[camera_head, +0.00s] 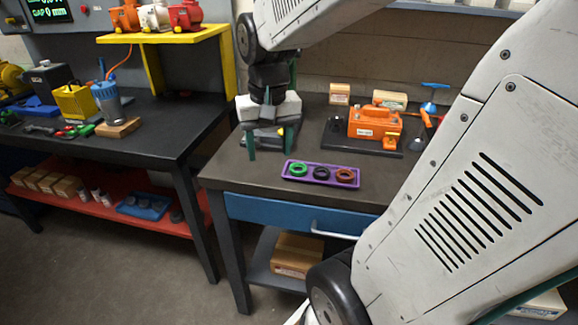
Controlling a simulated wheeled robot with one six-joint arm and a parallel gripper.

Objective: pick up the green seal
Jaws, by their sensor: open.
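The green seal (298,169) is a ring lying in the left place of a purple tray (331,184) on the dark workbench. A black seal (322,173) lies in the middle place and a brown seal (345,175) in the right place. My gripper (270,153) points down with its dark green fingers spread apart. It is to the left of the green seal and a little farther back in the picture, apart from it. Nothing shows between the fingers. Its exact height over the bench is hard to tell.
An orange motor (374,123) on a black base stands behind the tray, with small boxes and a blue-handled tool (430,95) near it. A dark object behind my fingers is partly hidden. My arm covers the right side. The bench (240,174) is clear left of the tray.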

